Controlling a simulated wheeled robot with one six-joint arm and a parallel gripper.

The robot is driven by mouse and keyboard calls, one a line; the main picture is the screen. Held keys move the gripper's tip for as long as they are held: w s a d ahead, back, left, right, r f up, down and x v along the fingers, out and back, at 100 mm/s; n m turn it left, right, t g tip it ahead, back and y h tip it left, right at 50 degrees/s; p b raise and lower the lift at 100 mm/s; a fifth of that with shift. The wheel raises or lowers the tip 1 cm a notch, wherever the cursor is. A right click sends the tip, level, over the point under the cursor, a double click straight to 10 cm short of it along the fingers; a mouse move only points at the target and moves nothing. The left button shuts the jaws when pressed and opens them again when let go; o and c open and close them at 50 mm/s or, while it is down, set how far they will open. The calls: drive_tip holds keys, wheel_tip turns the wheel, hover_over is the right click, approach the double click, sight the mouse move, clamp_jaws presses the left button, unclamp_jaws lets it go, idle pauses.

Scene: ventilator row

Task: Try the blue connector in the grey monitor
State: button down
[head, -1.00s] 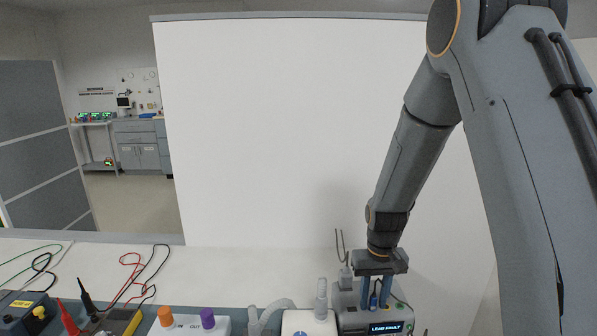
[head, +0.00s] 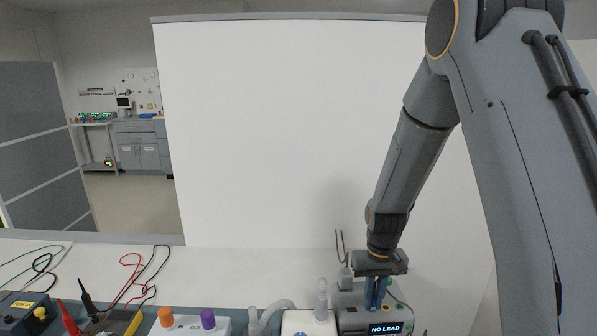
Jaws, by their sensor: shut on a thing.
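The grey monitor (head: 349,302) stands at the bottom of the head view, right of the middle. Its small screen (head: 386,328) reads "NO LEAD". My gripper (head: 376,301) points down over the monitor's top, with its blue-grey fingers close together. They are shut on the blue connector, which is mostly hidden between them. I cannot tell how far the connector's lower end is from the monitor's sockets.
A white unit with an orange knob (head: 165,317) and a purple knob (head: 208,318) stands to the left. Beside it are a white device with a hose (head: 262,318), and red and black probes (head: 88,304). A metal hook (head: 341,246) rises behind the monitor.

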sight(374, 296)
drive_tip(key=shift+r, duration=0.15)
drive_tip(key=shift+r+p, duration=1.8)
drive_tip(key=shift+r, duration=0.55)
idle(0.5)
